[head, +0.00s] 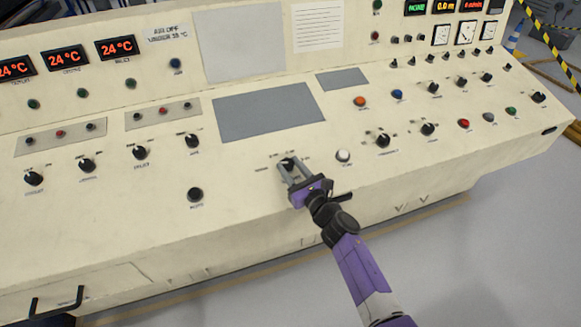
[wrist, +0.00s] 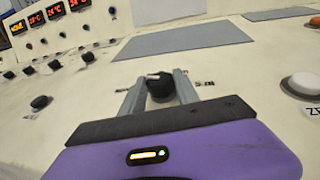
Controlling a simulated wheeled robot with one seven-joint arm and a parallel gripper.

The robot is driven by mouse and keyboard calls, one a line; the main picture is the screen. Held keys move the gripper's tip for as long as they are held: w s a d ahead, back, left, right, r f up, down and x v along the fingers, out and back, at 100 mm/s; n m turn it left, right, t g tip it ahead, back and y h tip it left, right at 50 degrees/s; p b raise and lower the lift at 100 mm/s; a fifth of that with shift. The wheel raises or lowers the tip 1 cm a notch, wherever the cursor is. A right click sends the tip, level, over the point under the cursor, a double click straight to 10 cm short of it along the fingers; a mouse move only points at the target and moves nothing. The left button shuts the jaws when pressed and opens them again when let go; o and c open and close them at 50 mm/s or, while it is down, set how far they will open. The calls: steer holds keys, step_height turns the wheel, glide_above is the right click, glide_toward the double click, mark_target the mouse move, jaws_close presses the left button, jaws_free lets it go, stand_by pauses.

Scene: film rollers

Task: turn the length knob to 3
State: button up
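A black rotary knob (head: 288,162) stands on the sloping cream panel, in front of the large grey plate. Small labels surround it, but they are too small to read, so I cannot confirm its name or setting. In the wrist view the knob (wrist: 160,86) has a pale pointer mark on top, toward its upper left. My gripper (head: 290,165) is at this knob, its two grey fingers one on each side. The gripper is open, with the knob between the fingertips (wrist: 161,80); I cannot tell whether either finger touches it.
A white button (head: 343,156) is close to the right of the gripper. More black knobs (head: 382,141) stand farther right, and others (head: 192,141) to the left. A dark knob or button (head: 195,194) sits at the front left. The grey plate (head: 268,112) behind is bare.

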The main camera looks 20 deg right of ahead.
jaws_close()
steer(key=shift+f, duration=0.1)
steer(key=shift+f+b, duration=0.1)
steer(key=shift+b, duration=0.35)
